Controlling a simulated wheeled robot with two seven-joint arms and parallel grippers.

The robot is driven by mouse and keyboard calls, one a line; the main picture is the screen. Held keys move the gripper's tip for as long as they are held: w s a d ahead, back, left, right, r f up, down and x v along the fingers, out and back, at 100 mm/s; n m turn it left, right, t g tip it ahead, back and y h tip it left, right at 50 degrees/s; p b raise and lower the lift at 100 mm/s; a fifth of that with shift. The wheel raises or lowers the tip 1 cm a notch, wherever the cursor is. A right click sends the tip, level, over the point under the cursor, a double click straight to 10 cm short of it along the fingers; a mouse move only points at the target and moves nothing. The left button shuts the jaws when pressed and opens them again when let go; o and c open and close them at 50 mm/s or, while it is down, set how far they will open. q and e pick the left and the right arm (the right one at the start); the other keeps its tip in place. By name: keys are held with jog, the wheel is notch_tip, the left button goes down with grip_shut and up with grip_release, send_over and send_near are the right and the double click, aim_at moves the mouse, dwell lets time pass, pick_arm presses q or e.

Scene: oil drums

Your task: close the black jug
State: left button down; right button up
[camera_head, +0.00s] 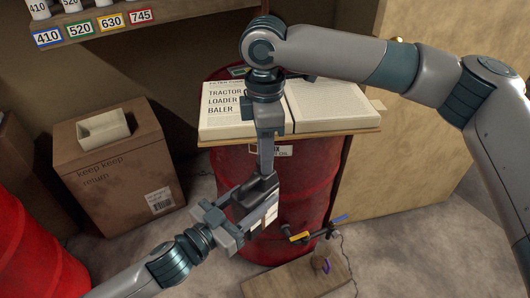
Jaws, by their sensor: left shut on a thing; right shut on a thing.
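The black jug (259,193) is a small dark container with a white label on its side. It is held up in front of the red drum in the middle of the head view, tilted. My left gripper (238,212) comes from the lower left and is shut on the jug's body. My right gripper (266,168) points down from above and is shut at the jug's top end. Its fingers hide what they grip there, so I cannot tell whether it is a lid or whether the jug's mouth is open.
A red drum (310,190) carries a board with an open book (330,103). A cardboard box (118,165) stands at the left, and another red drum (30,250) is at the lower left. A low wooden stand (290,280) with coloured clips is at the bottom. A labelled shelf (180,12) is above.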

jog(key=o, duration=1.3)
jog(key=shift+c, duration=0.2)
jog(key=shift+r, duration=0.15)
notch_tip(320, 180, up, 12)
jog(key=shift+w+f, duration=0.15)
jog(key=shift+f, duration=0.05)
